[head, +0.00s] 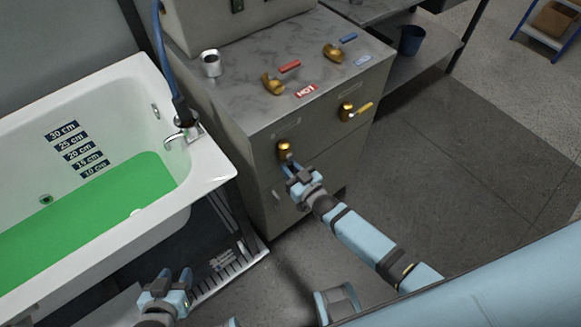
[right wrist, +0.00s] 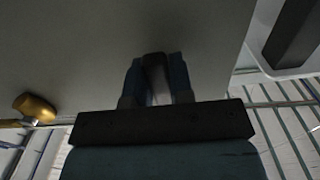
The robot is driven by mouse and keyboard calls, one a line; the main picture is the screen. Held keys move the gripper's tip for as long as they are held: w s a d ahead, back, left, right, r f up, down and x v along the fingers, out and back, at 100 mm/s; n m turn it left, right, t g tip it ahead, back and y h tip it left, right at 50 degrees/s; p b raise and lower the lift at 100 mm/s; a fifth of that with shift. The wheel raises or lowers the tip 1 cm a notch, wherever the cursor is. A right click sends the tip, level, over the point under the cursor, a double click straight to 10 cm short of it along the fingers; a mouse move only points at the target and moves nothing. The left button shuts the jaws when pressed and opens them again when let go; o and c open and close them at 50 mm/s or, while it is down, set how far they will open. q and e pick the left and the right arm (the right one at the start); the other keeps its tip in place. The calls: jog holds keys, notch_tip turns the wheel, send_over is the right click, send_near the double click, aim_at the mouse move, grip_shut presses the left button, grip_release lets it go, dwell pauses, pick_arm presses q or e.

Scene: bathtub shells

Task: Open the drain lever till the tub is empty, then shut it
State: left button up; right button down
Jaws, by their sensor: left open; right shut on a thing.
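The white tub (head: 117,82) on the left holds green liquid (head: 95,215); its surface lies near the lowest marks of the depth scale (head: 77,152). On the cabinet front nearest the tub is a brass valve (head: 284,149). My right gripper (head: 290,168) is shut on its lever, the drain lever, which the fingers mostly hide in the head view. In the right wrist view a grey handle (right wrist: 155,76) shows between the two blue fingers. The label above this valve is too small to read. My left gripper (head: 180,277) is open and empty, low in front of the tub.
A second brass valve (head: 348,111) with a yellow lever sits farther right on the cabinet front. Two brass taps with red (head: 289,66) and blue (head: 348,38) levers and a metal cup (head: 211,63) stand on the cabinet top (head: 250,85). The floor right of the cabinet is clear.

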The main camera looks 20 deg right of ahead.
jog(key=c, duration=1)
grip_release()
jog(key=v, duration=1.4)
